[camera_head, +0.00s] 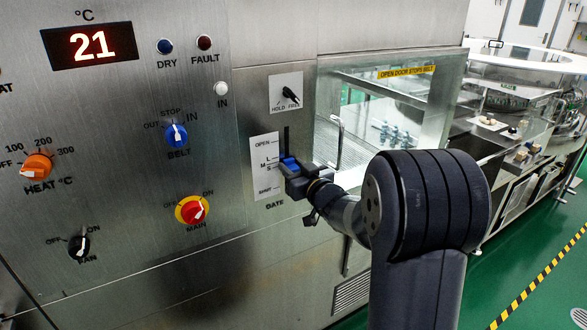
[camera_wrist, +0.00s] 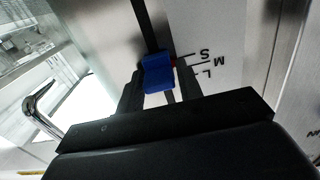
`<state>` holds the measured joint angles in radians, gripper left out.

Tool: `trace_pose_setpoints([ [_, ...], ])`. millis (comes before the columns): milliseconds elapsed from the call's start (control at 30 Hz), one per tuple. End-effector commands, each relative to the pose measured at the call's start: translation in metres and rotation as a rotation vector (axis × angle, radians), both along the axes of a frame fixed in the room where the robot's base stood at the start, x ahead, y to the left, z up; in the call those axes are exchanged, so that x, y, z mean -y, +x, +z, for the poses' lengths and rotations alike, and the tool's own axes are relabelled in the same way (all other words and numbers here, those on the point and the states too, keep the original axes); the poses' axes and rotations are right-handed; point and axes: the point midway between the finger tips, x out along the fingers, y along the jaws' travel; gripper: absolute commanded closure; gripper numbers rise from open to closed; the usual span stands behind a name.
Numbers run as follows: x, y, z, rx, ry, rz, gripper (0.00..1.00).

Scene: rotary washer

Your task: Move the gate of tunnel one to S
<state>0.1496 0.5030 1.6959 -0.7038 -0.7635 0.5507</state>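The gate handle is a blue block (camera_wrist: 158,73) on a dark vertical slot beside a white scale plate (camera_head: 264,180). The plate reads OPEN at the top, L and M in the middle and SHUT at the bottom in the head view. My gripper (camera_wrist: 157,88) has one finger on each side of the blue handle and appears shut on it. In the wrist view, upside down, a small red mark at the handle's edge lies about level with the S line. In the head view my gripper (camera_head: 289,165) partly hides the handle and lower scale.
A HOLD/FREE switch (camera_head: 290,96) sits above the gate scale. Left are the belt knob (camera_head: 177,135), main switch (camera_head: 193,210), heat knob (camera_head: 38,166) and fan knob (camera_head: 79,246). A glass door (camera_head: 390,110) with a handle stands right of the panel.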

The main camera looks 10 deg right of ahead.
Motion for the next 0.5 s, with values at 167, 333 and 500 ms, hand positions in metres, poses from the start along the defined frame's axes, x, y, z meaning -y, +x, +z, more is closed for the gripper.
trace_pose_setpoints([
  [167,0.0,0.0,-0.0006,-0.001,0.0,0.0,0.51],
  [333,0.0,-0.0001,-0.0008,-0.002,-0.001,0.0,0.51],
  [500,0.0027,-0.0064,-0.0009,-0.002,-0.001,-0.002,0.51],
])
